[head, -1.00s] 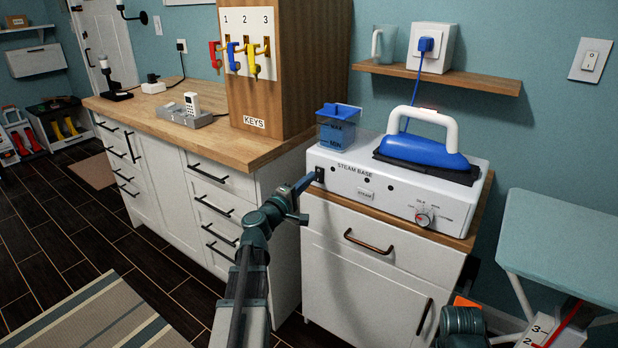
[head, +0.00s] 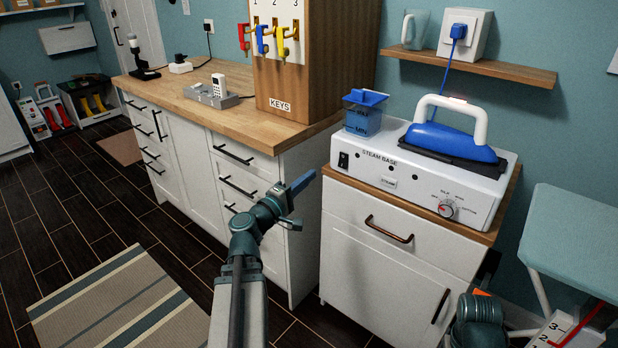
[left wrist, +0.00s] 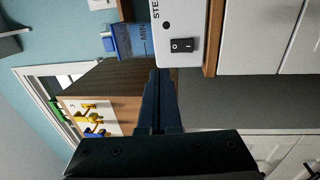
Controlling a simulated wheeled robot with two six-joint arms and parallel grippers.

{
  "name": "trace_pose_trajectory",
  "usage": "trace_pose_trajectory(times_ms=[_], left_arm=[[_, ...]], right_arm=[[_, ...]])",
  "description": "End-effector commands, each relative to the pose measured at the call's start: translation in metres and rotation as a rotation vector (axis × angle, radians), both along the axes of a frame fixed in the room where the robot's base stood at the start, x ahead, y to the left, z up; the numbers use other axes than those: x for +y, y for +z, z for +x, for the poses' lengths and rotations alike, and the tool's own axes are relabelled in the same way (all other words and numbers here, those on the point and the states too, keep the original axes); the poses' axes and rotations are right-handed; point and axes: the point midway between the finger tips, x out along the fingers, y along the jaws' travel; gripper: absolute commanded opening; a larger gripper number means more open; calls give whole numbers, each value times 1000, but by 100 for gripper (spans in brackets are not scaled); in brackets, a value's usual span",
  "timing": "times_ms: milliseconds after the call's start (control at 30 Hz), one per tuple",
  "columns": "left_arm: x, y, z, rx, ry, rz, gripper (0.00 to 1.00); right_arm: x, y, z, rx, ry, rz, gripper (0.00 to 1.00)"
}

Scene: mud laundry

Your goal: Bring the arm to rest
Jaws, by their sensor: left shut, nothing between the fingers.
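My left gripper (head: 303,183) is shut and empty. In the head view it is in front of the gap between the long counter and the steam base cabinet, to the left of the steam base (head: 400,172). Its closed fingers (left wrist: 157,90) point toward the steam base in the left wrist view, where the black rocker switch (left wrist: 182,45) shows just beyond and right of the tips. The fingers look apart from the switch. Part of my right arm (head: 478,322) shows at the lower right, but its gripper fingers are not visible.
A blue iron (head: 455,143) sits on the steam base, beside a blue water tank (head: 363,118). A wooden key cabinet (head: 335,60) stands on the counter (head: 222,117). An ironing board (head: 575,235) is at the right. The floor by the striped rug (head: 115,305) is clear.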

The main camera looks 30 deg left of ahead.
Motion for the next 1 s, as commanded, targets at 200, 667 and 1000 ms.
trace_pose_trajectory(times_ms=[200, 667, 1000], left_arm=[[0, 0, 0, 0, 0, 0, 0], [-186, -3, 26, 265, -462, 335, 0], [-351, -36, -55, 672, -1045, 910, 0]], right_arm=[[0, 0, 0, 0, 0, 0, 69], [0, 74, 0, 0, 0, 0, 69], [0, 163, 0, 0, -1, 0, 69]])
